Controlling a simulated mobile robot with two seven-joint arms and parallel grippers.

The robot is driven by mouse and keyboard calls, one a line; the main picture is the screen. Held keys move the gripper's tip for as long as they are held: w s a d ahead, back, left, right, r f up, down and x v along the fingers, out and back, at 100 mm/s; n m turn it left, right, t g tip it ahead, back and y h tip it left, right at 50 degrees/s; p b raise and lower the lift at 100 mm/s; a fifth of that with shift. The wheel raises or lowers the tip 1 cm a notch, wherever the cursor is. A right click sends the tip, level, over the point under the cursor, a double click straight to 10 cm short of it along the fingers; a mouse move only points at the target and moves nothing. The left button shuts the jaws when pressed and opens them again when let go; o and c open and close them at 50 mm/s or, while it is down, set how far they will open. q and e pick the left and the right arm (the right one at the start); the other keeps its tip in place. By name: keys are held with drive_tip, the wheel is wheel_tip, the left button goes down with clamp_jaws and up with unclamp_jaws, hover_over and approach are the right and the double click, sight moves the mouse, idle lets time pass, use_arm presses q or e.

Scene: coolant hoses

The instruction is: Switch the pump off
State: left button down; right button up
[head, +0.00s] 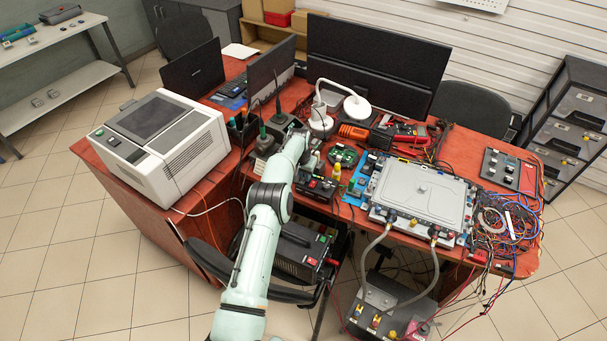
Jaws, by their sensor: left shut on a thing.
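A grey box (372,297) with coloured fittings stands low in front of the desk, and I take it to be the pump unit. Two grey hoses (434,272) run from it up to a flat silver-grey cased unit (422,194) on the desk. I cannot make out the pump's switch or its position. My left gripper (312,158) is over the desk, left of the silver-grey unit and well away from the grey box. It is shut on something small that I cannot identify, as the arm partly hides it. My right gripper is not in view.
A white boxy machine (160,143) stands on the desk's left wing. Monitors (375,62) and a white lamp (357,107) stand at the back. Tangled cables (508,222) cover the right end. A black device (302,250) sits under the desk. The floor at left is clear.

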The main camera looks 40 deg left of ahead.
sight(302, 182)
use_arm(q)
drive_tip(key=shift+g, duration=0.4)
drive_tip(key=c, duration=1.3)
unclamp_jaws()
drive_tip(key=shift+s, duration=0.15)
drive_tip(key=shift+r, duration=0.1)
drive_tip(key=r, duration=0.4)
drive_tip(key=s+r, duration=0.1)
drive_tip(key=r, duration=0.8)
drive_tip(key=shift+s+d+r, duration=0.1)
drive_tip(key=shift+s+d, duration=0.1)
drive_tip(key=shift+s, duration=0.15)
